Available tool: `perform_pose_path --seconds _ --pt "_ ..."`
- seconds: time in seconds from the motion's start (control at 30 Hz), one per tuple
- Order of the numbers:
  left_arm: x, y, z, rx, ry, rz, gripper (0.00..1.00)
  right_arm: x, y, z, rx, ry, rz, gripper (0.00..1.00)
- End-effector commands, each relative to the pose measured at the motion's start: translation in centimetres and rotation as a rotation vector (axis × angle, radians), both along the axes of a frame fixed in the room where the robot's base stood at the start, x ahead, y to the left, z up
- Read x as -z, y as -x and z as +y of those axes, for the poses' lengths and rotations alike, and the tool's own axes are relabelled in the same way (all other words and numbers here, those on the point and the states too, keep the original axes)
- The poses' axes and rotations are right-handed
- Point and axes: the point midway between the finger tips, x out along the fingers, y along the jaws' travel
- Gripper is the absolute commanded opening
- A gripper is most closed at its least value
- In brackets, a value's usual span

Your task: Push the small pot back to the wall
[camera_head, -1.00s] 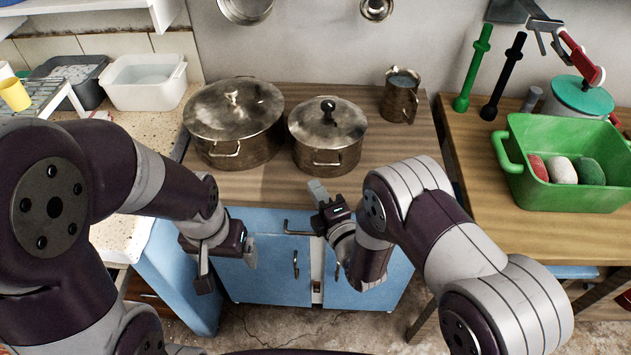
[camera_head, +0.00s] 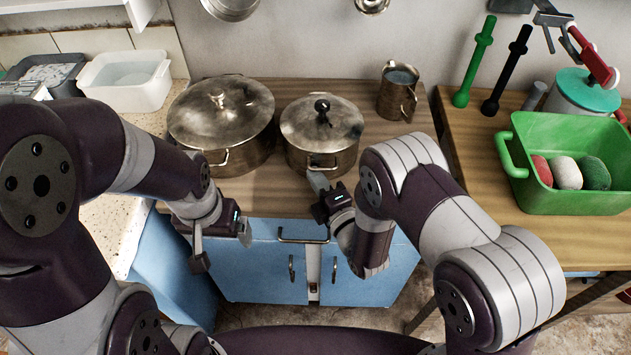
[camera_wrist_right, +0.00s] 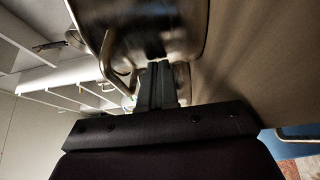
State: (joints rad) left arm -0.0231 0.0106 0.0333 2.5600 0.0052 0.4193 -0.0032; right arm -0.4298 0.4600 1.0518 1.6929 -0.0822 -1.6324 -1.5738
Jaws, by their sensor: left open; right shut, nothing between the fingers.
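The small pot (camera_head: 318,155) is metal with a lid and black knob. It stands on the wooden counter (camera_head: 255,190), right of a larger lidded pot (camera_head: 240,135), with bare counter between it and the wall. My right gripper (camera_head: 318,183) is shut and empty at the small pot's front, just below its front handle. In the right wrist view the shut fingers (camera_wrist_right: 157,85) reach up against or very near the pot's side (camera_wrist_right: 175,30), beside the handle; contact is hard to tell. My left gripper (camera_head: 222,245) is open and empty, in front of the blue cabinet.
A metal jug (camera_head: 397,92) stands right of the small pot, near the wall (camera_head: 300,50). A bar handle (camera_head: 300,235) juts from the cabinet front.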

Motion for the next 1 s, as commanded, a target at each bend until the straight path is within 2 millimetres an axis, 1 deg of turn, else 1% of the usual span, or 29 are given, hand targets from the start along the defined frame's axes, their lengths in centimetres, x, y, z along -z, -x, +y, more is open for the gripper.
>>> perform_pose_path --seconds 0.03,0.17,0.3,0.4,0.5,0.6,0.7,1.0 --pt "0.7 0.0 0.0 0.000 0.000 0.000 0.91 0.3 -1.1 -0.4 0.005 -0.003 -0.005 0.00" --pt "2.3 0.0 0.0 0.000 0.000 0.000 0.91 0.5 -4.8 -1.5 0.007 -0.002 -0.008 0.00" --pt "4.4 0.0 0.0 0.000 0.000 0.000 0.91 0.7 -8.9 -2.7 0.006 0.000 -0.009 0.00" --pt "5.9 0.0 0.0 0.000 0.000 0.000 0.91 0.8 -11.6 -3.4 0.004 0.000 -0.008 0.00" --pt "7.1 0.0 0.0 0.000 0.000 0.000 0.91 0.6 -13.8 -4.0 0.003 0.000 -0.007 0.00" --pt "7.7 0.0 0.0 0.000 0.000 0.000 0.91 0.4 -15.2 -4.4 0.002 0.001 -0.005 0.00" --pt "7.9 0.0 0.0 0.000 0.000 0.000 0.91 0.1 -15.8 -4.6 0.003 0.002 -0.003 0.00" --pt "7.7 0.0 0.0 0.000 0.000 0.000 0.91 -0.1 -15.9 -4.6 0.002 0.001 -0.002 0.00"
